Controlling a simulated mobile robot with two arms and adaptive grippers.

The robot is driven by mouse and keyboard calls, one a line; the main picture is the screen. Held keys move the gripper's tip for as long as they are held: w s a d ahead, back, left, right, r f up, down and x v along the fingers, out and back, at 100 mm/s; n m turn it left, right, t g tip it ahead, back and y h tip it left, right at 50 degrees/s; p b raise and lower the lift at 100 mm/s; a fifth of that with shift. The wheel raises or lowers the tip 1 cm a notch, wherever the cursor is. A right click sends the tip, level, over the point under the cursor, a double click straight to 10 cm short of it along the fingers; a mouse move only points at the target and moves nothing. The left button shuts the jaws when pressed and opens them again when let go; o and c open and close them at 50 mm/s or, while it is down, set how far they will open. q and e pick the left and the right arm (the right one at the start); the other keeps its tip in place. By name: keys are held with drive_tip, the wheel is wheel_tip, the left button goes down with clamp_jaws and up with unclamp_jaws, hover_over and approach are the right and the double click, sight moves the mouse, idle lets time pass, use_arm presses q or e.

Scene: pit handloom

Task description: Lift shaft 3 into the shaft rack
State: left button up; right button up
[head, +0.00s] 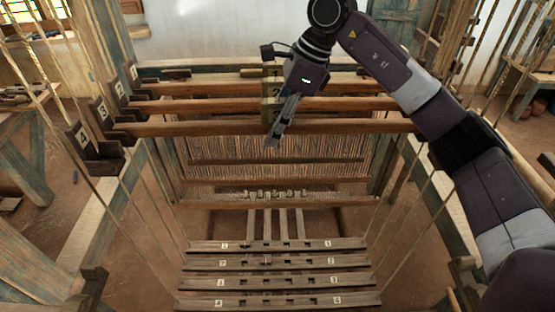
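Several long wooden bars cross the loom. The nearest upper bar (200,128) has its left end by the numbered rack (102,112), close to the block marked 3. It looks level, but I cannot tell whether it is seated. Two more bars, a middle one (200,105) and a back one (200,88), lie behind it by the blocks marked 2 and 1. My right gripper (273,143) hangs point-down over the middle of the nearest bar and hides part of it. The fingers look close together; whether they hold anything is unclear. My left gripper is out of view.
Below are several numbered slotted slats (300,263) hung on cords. Warp threads (230,160) fill the middle behind the bars. Cords rise at both sides. A workbench (535,75) stands at the right. My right arm crosses the upper right.

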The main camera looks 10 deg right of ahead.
drive_tip(key=x, duration=0.3)
drive_tip(key=shift+a+p, duration=0.15)
drive_tip(key=shift+p, duration=0.25)
drive_tip(key=shift+c, duration=0.3)
clamp_jaws()
drive_tip(key=shift+w, duration=0.1)
